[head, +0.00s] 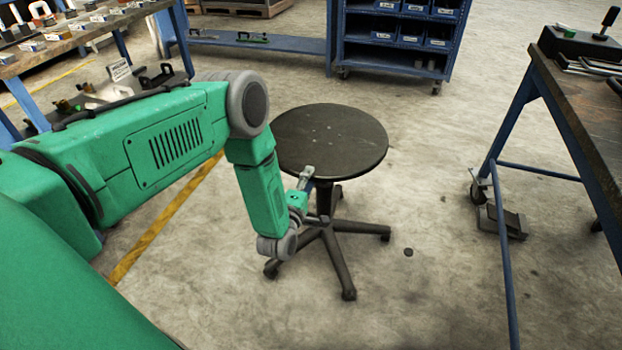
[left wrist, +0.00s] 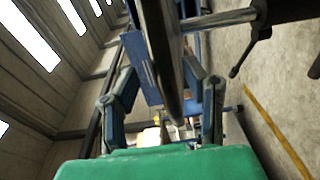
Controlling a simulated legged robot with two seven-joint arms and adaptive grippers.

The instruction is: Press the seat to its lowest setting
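The stool's round black seat (head: 330,138) is level in the head view, on a dark column above a five-legged base (head: 335,240). My left arm reaches down at the seat's near left side. My left gripper (head: 306,178) is beside the near rim, at about rim height or just below. In the left wrist view the picture is turned sideways. The seat (left wrist: 163,45) shows edge-on between the spread fingers of the gripper (left wrist: 165,90), and the metal column (left wrist: 220,20) runs to the right. I cannot tell whether a finger touches the rim. A thin dark rod (left wrist: 243,55) shows beside the column.
A workbench (head: 585,110) stands at the right, with a foot pedal (head: 502,222) below it. A blue shelf cart (head: 400,40) stands behind the stool. Another bench (head: 75,38) is at the upper left. A small dark disc (head: 408,252) lies on the otherwise open floor.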

